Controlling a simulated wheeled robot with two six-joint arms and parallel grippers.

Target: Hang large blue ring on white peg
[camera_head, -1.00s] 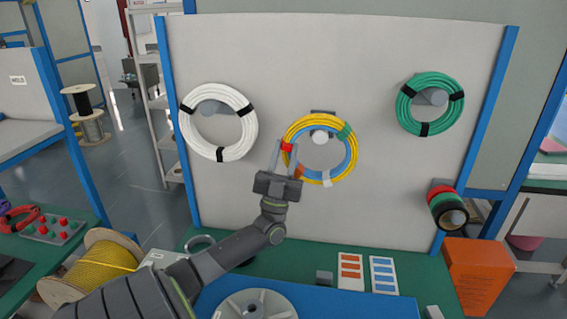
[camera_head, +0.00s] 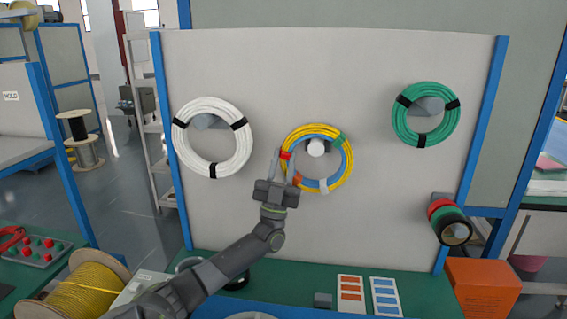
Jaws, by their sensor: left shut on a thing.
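The blue ring (camera_head: 348,160) shows as a band just inside a yellow ring (camera_head: 345,178), at the middle of the upright board. The two overlap closely, with red, green, white and orange bands around them. The round end of the white peg (camera_head: 316,147) shows inside the opening, near its top. Both rings encircle it in this view, but I cannot tell their depth along the peg. My left gripper (camera_head: 284,160) is shut on the left side of the blue ring, by the red band; whether it also grips the yellow ring is unclear. My right gripper is not in view.
A white coil (camera_head: 180,140) hangs left and a green coil (camera_head: 398,125) right, each on its own peg. Dark, red and green rolls (camera_head: 447,222) sit on a lower right peg. Below are a green bench (camera_head: 420,290) and an orange box (camera_head: 482,288).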

